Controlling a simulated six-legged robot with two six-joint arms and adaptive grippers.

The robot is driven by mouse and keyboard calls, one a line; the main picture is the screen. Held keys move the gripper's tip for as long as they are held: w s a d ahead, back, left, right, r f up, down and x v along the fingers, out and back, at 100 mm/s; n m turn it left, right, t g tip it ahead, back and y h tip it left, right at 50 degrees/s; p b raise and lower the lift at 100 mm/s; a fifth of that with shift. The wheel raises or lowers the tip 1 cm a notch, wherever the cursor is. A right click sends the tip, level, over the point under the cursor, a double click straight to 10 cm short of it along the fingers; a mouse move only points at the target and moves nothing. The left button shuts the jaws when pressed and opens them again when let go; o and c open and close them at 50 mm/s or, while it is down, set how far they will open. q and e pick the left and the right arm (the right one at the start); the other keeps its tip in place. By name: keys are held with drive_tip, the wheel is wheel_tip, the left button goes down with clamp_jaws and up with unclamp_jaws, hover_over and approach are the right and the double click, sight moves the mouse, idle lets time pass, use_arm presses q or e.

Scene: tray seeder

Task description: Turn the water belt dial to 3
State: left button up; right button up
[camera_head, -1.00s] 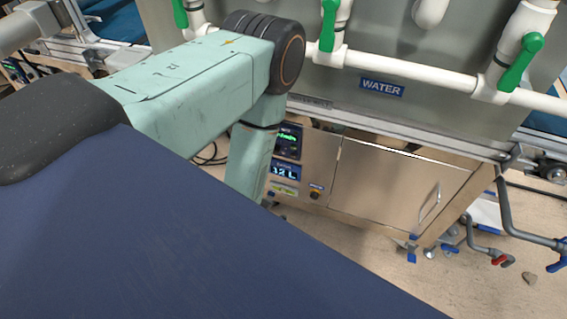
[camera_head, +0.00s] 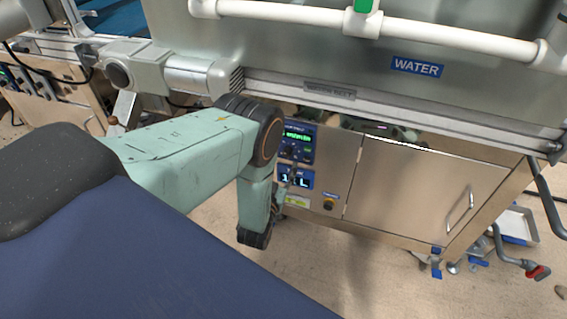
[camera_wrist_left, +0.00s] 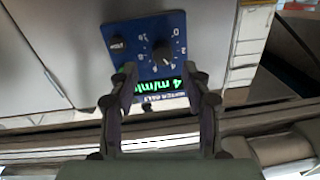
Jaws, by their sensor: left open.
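The water belt dial (camera_wrist_left: 162,52) is a dark round knob on a blue control panel (camera_wrist_left: 148,28) in the left wrist view, where everything appears upside down. Numbers ring the knob. A green display (camera_wrist_left: 160,88) beside it reads 4 m/min. In the head view the panel (camera_head: 309,152) is on the steel cabinet front, and its knob is too small to read. My left gripper (camera_wrist_left: 160,74) is open, its two fingers pointing at the panel on either side of the display, with the dial just beyond the fingertips. Contact cannot be told. My right gripper is not in view.
Below the panel are a second blue display (camera_head: 294,178) and a round button (camera_head: 329,204). A steel door with a handle (camera_head: 459,210) is to the right. White pipes (camera_head: 450,38) and a blue WATER sign (camera_head: 417,66) are above. Floor is clear in front.

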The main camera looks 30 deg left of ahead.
sight(286, 155)
use_arm(q)
drive_tip(key=x, duration=0.1)
drive_tip(key=b+x, duration=0.1)
drive_tip(key=x, duration=0.1)
drive_tip(key=shift+a+f, duration=0.15)
drive_tip(key=shift+a, duration=0.1)
drive_tip(key=shift+w+d, duration=0.1)
drive_tip(key=shift+w, duration=0.05)
drive_tip(key=shift+c, duration=1.4)
clamp_jaws()
